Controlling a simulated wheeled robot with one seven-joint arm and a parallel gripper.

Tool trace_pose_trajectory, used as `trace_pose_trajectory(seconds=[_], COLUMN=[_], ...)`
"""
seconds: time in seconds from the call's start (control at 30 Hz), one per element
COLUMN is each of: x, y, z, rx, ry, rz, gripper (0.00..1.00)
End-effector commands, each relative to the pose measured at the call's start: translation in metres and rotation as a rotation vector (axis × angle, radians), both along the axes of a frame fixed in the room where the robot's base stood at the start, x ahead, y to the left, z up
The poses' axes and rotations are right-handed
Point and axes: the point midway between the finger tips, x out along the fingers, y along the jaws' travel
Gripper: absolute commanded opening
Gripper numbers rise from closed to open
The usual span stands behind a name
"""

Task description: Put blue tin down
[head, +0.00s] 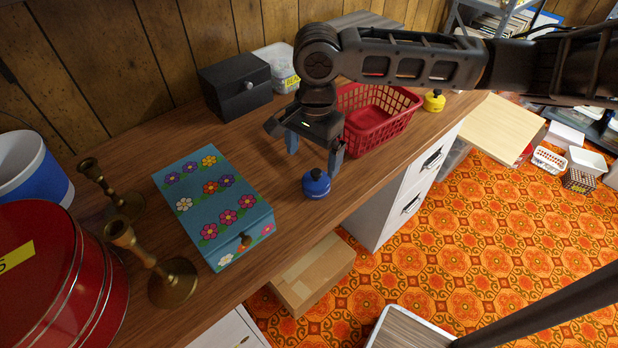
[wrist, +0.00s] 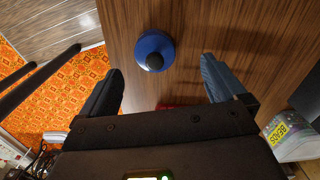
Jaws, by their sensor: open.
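The blue tin (head: 316,184) is a small round tin with a dark knob on top. It stands upright on the wooden desk (head: 270,158), near the front edge and right of the flowered box. In the wrist view the blue tin (wrist: 154,51) shows from above, beyond the fingertips and between their lines. My gripper (head: 315,158) is open, with its fingers apart and nothing between them. It hangs just above and behind the tin. In the wrist view my gripper (wrist: 162,75) also shows open over the desk surface.
A blue flowered box (head: 205,195) lies left of the tin. A red basket (head: 375,118) with a yellow tin (head: 434,100) beyond it stands to the right. A black box (head: 236,86) is behind. Brass candlesticks (head: 172,282) and a red round tin (head: 75,290) stand at left.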

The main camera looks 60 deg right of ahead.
Motion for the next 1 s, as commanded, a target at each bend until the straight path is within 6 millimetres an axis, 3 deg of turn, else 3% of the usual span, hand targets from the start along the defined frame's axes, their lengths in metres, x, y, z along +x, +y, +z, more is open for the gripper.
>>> trace_pose_trajectory(seconds=[0.13, 0.7, 1.0], x=[-0.010, -0.009, -0.009], y=[-0.007, -0.003, -0.003], z=[-0.010, -0.076, -0.081], rx=[-0.021, -0.017, -0.017], ry=[0.027, 0.024, 0.021], rz=[-0.037, -0.032, -0.032], gripper=[0.97, 0.97, 0.97])
